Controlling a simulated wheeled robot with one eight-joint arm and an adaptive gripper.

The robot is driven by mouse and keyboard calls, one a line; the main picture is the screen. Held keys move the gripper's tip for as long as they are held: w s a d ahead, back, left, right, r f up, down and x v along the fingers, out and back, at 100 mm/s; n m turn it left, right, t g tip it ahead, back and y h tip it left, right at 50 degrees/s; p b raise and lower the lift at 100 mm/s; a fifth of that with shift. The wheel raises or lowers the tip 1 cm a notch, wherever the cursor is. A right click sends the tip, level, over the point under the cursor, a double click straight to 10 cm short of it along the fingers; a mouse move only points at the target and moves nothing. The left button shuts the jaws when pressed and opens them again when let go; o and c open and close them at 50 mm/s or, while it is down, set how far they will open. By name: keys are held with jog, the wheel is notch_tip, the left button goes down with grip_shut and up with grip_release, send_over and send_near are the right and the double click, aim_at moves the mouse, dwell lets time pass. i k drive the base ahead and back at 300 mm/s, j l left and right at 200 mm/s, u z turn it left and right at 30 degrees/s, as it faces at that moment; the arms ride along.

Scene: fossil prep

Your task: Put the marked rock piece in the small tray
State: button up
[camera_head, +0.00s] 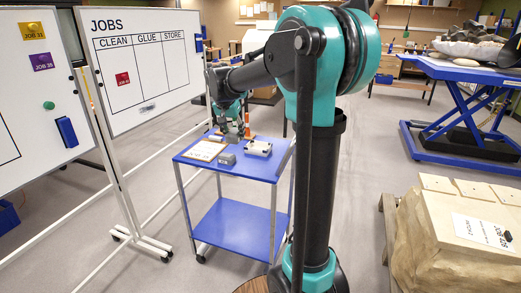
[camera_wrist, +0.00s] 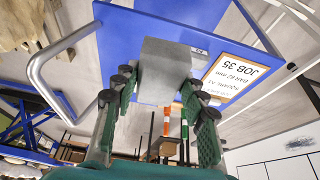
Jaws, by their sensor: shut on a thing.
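In the wrist view a plain grey block-like piece (camera_wrist: 165,65) sits between the fingers of my gripper (camera_wrist: 160,98), which is shut on it. No mark shows on the side I see. In the head view my gripper (camera_head: 232,128) is over the back of the blue cart, and the piece in it is too small to make out. A small grey object (camera_head: 227,159) lies on the cart's front part. A whitish object with dark spots (camera_head: 258,147) is to its right. I cannot tell which of these, if any, is the small tray.
The blue cart top (camera_head: 245,172) also bears a wood-edged card (camera_head: 205,151), which reads JOB 35 in the wrist view (camera_wrist: 236,76). Orange and green upright items (camera_wrist: 167,122) show beyond the fingers. A whiteboard (camera_head: 143,62) stands left of the cart. A large pale block (camera_head: 450,235) is at right.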

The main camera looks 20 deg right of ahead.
aim_at(258, 151)
jog(key=i+l, duration=0.7)
